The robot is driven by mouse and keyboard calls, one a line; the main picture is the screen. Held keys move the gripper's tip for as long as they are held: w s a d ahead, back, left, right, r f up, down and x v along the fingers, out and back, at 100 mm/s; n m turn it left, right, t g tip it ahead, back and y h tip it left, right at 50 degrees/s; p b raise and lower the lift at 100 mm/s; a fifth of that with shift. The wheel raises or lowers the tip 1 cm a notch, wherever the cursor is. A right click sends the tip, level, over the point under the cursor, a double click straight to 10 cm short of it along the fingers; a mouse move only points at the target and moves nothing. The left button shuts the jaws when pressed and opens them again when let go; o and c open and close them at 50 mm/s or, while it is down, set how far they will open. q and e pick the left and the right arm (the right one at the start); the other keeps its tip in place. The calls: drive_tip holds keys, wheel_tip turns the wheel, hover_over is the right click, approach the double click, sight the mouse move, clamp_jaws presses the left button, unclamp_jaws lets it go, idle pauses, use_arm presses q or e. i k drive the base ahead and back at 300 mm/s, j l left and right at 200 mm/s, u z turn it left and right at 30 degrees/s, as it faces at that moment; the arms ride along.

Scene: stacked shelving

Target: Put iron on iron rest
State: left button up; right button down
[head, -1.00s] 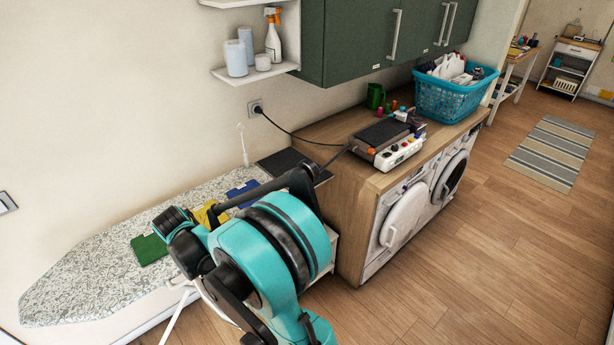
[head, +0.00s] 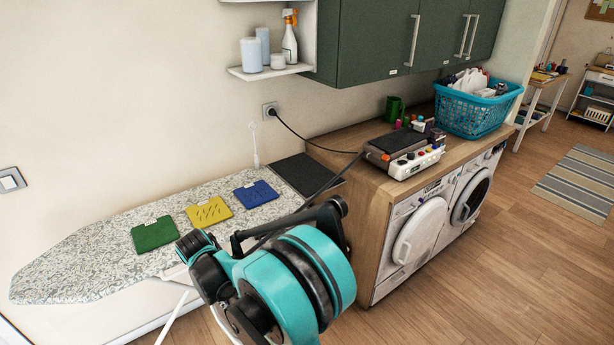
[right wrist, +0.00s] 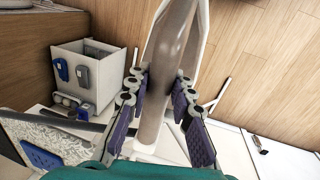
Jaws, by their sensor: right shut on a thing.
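In the right wrist view, my right gripper (right wrist: 160,88) is shut on a long white and grey-brown thing (right wrist: 172,40), which looks like the iron. Its two dark padded fingers press on it from both sides. In the head view my own teal arm hides this gripper and the held thing. A dark flat plate (head: 306,175) at the right end of the patterned ironing board (head: 85,250) looks like the iron rest; it is bare. A dark cord runs from behind my arm to the station on the counter. My left gripper is out of view.
Green (head: 154,234), yellow (head: 208,212) and blue (head: 256,194) cloths lie on the board. The steam station (head: 404,146) and a blue basket (head: 478,105) stand on the wooden counter. Floor at the right is open.

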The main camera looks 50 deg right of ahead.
sight(313, 173)
drive_tip(key=k+l, duration=0.1)
drive_tip(key=l, duration=1.05)
drive_tip(key=k+l, duration=0.15)
drive_tip(key=l, duration=0.4)
drive_tip(key=u, duration=0.05)
